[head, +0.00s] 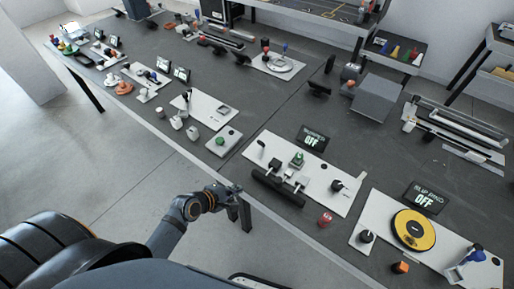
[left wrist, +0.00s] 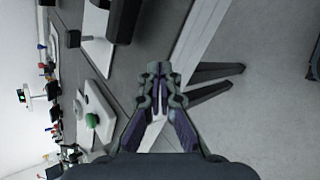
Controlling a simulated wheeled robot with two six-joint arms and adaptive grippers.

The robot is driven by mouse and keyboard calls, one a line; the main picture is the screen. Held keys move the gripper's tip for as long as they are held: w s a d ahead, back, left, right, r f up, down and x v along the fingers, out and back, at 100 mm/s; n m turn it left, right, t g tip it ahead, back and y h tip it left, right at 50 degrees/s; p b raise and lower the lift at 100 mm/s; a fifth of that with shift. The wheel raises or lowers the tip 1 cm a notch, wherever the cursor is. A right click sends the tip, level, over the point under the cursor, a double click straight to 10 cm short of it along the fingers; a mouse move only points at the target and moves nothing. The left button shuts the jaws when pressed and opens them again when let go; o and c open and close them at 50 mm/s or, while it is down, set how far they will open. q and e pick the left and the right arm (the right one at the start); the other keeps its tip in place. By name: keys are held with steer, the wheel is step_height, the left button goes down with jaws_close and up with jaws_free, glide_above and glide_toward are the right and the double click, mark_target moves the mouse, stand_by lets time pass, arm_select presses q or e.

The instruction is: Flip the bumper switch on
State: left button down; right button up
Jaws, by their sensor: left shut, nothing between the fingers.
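A white panel (head: 262,154) near the front edge of the bench carries a long black bumper bar (head: 277,188) on its front side. Behind the bar are a green button (head: 297,159) and several small black knobs. A small display (head: 312,138) behind the panel reads OFF. My left gripper (head: 240,199) is at the bench's front edge, to the left of the bar and apart from it. It is shut and empty, and its closed fingers show in the left wrist view (left wrist: 159,72). A dark bar, seemingly the bumper, shows at the top there (left wrist: 125,18). My right gripper is out of view.
A second panel to the right has a yellow disc (head: 414,230) and another display (head: 425,198) reading OFF. A red button (head: 325,219) and an orange cube (head: 401,267) lie near the front edge. A white box with a green button (head: 219,141) stands left of the bumper panel.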

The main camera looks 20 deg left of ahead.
mark_target(261, 144)
arm_select(q)
steer(key=w+r+n+t, duration=0.1)
steer(key=n, duration=0.2)
steer(key=w+a+r+n+t, duration=0.1)
steer(key=r+n, duration=0.1)
steer(key=n, duration=0.2)
steer(key=w+r+n+t, duration=0.1)
steer(key=n, duration=0.3)
steer(key=shift+w+a+r, duration=0.25)
steer(key=shift+w+r, duration=0.05)
steer(key=shift+w+a+r+n+t, duration=0.1)
steer(key=shift+w+a+n+t, duration=0.05)
steer(key=shift+n, duration=0.35)
steer(key=shift+w+a+r+n+t, duration=0.1)
steer(key=shift+n+t, duration=0.05)
steer(key=shift+n, duration=0.35)
steer(key=shift+a+r+n, duration=0.1)
steer(key=shift+a+n, duration=0.15)
steer(key=shift+n, duration=0.35)
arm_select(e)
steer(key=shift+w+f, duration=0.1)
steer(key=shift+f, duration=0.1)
arm_select(q)
steer(key=shift+w, duration=0.1)
